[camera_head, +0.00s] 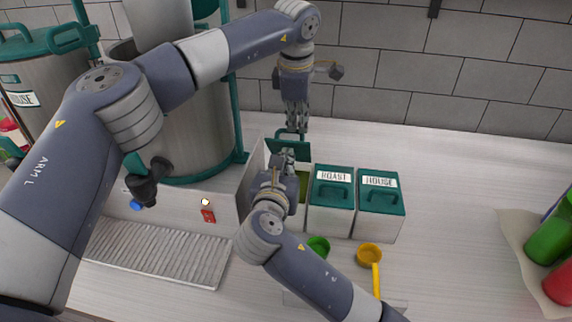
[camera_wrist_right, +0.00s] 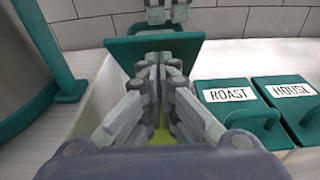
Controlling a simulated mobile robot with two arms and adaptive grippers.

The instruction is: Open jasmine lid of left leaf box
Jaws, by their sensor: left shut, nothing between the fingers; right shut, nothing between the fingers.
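The left leaf box (camera_head: 302,190) stands at the left end of the row, with its teal lid (camera_head: 275,146) tilted up at the back. No jasmine label is readable. The lid also shows raised in the right wrist view (camera_wrist_right: 124,50), with green contents (camera_wrist_right: 162,137) below it. My left gripper (camera_head: 297,127) is shut and points down just behind the lid's top edge; I cannot tell if it touches. My right gripper (camera_head: 284,154) is shut and empty in front of the lid, over the box opening. My right arm hides much of the box.
The roast box (camera_head: 331,211) and house box (camera_head: 379,217) stand to the right with lids closed. A green scoop (camera_head: 318,245) and yellow scoop (camera_head: 369,256) lie in front. A steel dispenser (camera_head: 195,125) and drip tray (camera_head: 155,252) are at left. The back right counter is clear.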

